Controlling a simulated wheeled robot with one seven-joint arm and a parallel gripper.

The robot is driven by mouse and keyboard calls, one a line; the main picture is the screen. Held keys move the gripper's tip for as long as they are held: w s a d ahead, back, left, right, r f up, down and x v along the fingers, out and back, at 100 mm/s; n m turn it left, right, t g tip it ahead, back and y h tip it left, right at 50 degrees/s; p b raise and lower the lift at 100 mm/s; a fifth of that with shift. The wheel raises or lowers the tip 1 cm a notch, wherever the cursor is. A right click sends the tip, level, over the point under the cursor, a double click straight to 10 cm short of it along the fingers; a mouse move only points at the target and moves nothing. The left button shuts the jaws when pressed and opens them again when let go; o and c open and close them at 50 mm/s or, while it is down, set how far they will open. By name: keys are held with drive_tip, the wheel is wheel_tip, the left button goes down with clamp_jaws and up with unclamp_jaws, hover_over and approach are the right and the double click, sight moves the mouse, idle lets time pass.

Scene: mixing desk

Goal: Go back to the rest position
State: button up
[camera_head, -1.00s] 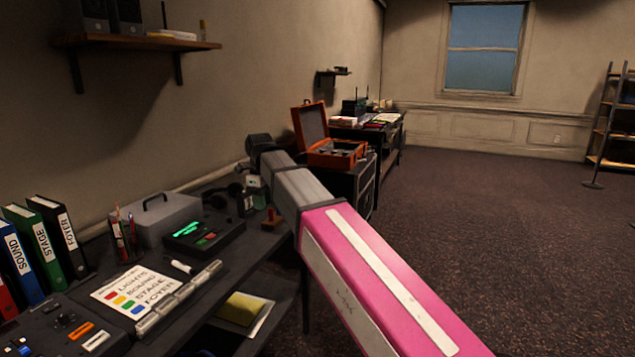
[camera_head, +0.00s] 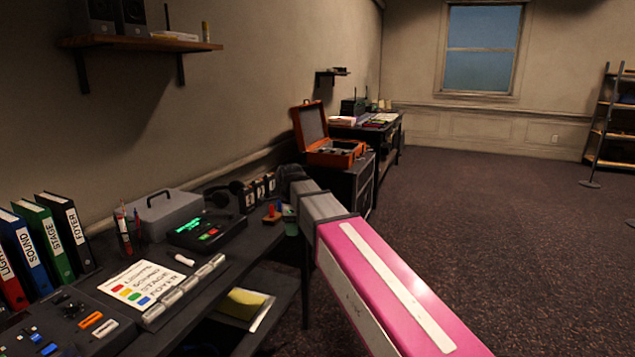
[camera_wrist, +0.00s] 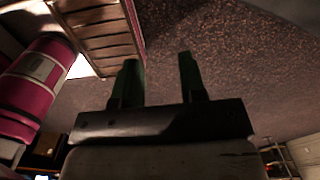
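My gripper (camera_wrist: 159,62) shows in the wrist view with two dark green fingers standing apart. Nothing is between them; only the dark speckled floor lies beyond. In the head view my pink and grey arm reaches from the bottom right toward the far end of the desk (camera_head: 240,252).
The desk holds binders (camera_head: 42,240), a label sheet (camera_head: 140,284), a device with a green display (camera_head: 207,230), a grey box (camera_head: 165,212) and a red-handled stamp (camera_head: 272,212). An open orange case (camera_head: 335,152) stands beyond.

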drive_tip(key=s+d+f+n, duration=0.4)
drive_tip(key=d+f+n, duration=0.1)
drive_tip(key=d+f, duration=0.3)
drive_tip(key=s+d+f+n, duration=0.4)
drive_tip(key=d+f+n, duration=0.2)
drive_tip(key=d+f, duration=0.2)
drive_tip(key=s+d+f+n, duration=0.4)
drive_tip(key=d+f+n, duration=0.2)
drive_tip(key=d+f, duration=0.3)
drive_tip(key=shift+d, duration=1.15)
drive_tip(key=shift+s, duration=0.1)
